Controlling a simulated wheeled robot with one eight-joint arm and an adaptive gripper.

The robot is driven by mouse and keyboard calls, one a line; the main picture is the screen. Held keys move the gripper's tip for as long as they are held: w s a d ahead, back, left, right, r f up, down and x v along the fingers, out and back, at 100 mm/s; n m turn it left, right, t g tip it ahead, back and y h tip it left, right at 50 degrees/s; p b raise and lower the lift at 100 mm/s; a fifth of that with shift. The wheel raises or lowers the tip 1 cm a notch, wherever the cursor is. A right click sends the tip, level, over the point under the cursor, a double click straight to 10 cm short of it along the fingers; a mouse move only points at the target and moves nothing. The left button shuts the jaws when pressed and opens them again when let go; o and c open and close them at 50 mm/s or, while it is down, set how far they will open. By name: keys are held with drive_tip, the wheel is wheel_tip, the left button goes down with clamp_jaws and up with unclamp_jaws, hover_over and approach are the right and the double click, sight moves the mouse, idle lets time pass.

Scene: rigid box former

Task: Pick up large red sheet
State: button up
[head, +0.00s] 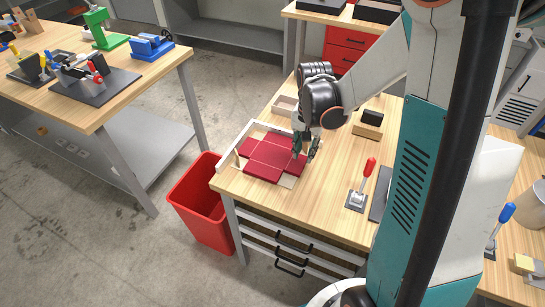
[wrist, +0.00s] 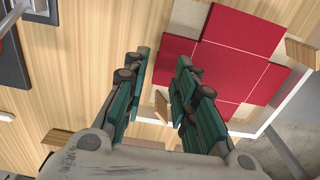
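The large red sheet (head: 268,160) lies flat in a shallow pale tray at the left end of the wooden worktable. It is cross-shaped, with a middle panel and side flaps marked by fold lines. In the wrist view the red sheet (wrist: 238,53) fills the upper right. My gripper (head: 305,148) is over the sheet's right edge in the head view. In the wrist view my gripper (wrist: 163,70) has its two teal fingers apart with nothing between them. The left finger is over bare wood and the right finger overlaps the sheet's edge. The height above the sheet is unclear.
The tray's white rim (head: 236,149) and small wooden blocks border the sheet. A red-handled lever (head: 366,172) and a wooden block with a black top (head: 369,122) stand to the right. A red bin (head: 204,205) stands on the floor below the table's left end.

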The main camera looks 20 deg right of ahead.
sight(304, 165)
drive_tip(key=shift+d+f+b, duration=0.15)
drive_tip(key=shift+f+b, duration=1)
drive_tip(key=shift+f, duration=1.85)
drive_tip(key=shift+c, duration=0.2)
clamp_jaws()
